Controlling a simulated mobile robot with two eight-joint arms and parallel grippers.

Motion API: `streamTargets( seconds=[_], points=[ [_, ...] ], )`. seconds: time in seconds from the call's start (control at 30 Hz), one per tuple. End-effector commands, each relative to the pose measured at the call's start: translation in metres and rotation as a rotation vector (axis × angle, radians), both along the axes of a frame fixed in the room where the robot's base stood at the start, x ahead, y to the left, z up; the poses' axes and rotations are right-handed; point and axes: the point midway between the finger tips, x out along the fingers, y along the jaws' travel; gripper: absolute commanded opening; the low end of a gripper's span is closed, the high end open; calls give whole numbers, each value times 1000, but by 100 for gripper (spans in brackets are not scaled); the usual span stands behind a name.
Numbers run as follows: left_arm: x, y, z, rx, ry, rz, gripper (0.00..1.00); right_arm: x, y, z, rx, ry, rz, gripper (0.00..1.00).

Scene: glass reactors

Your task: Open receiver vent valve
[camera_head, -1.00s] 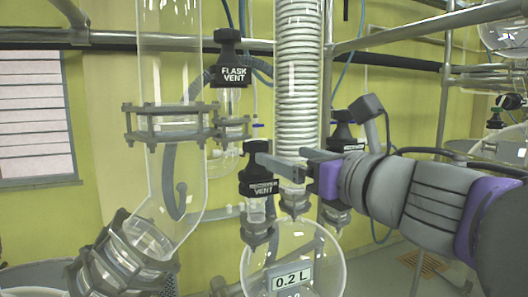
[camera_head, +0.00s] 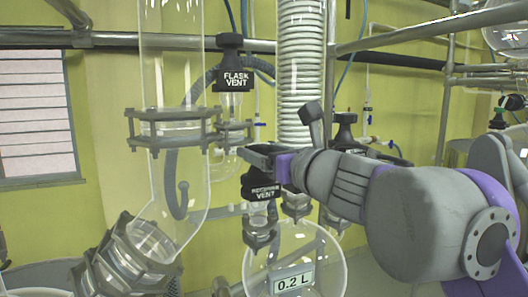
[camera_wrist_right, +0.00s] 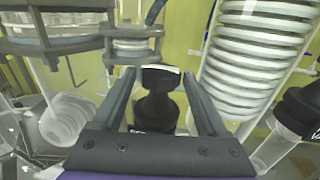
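The receiver vent valve (camera_head: 262,189) is a black knob with a white label, on a small glass neck above the round receiver flask (camera_head: 330,262). It also shows in the right wrist view (camera_wrist_right: 160,102). My right gripper (camera_head: 257,152) comes in from the right at the top of this knob and hides part of it. In the right wrist view, my right gripper (camera_wrist_right: 158,72) is open, with one finger on each side of the knob top. A small gap shows on the left; the right finger is very near the knob, and contact is unclear. My left gripper is not in view.
The flask vent valve (camera_head: 232,62) hangs up and left. A coiled condenser (camera_head: 299,60) stands close behind the gripper. A wide glass tube (camera_head: 170,60) with a metal clamp (camera_head: 172,128) is to the left. Another black knob (camera_head: 345,130) is behind my right wrist. A 0.2 L display (camera_head: 292,281) sits low.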

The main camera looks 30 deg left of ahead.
Motion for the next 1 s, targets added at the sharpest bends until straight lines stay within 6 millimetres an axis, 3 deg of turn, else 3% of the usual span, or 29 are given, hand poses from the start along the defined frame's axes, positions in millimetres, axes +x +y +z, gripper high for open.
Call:
streamTargets(
  seconds=[0.03,0.37,0.63,1.0],
  points=[
    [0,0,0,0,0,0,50,0,0,0,0,0,0,65],
    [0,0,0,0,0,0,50,0,0,0,0,0,0,6],
    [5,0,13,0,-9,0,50,5,-2,4,3,-8,84,6],
    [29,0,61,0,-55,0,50,10,-3,7,-1,-7,369,6]
  ],
)
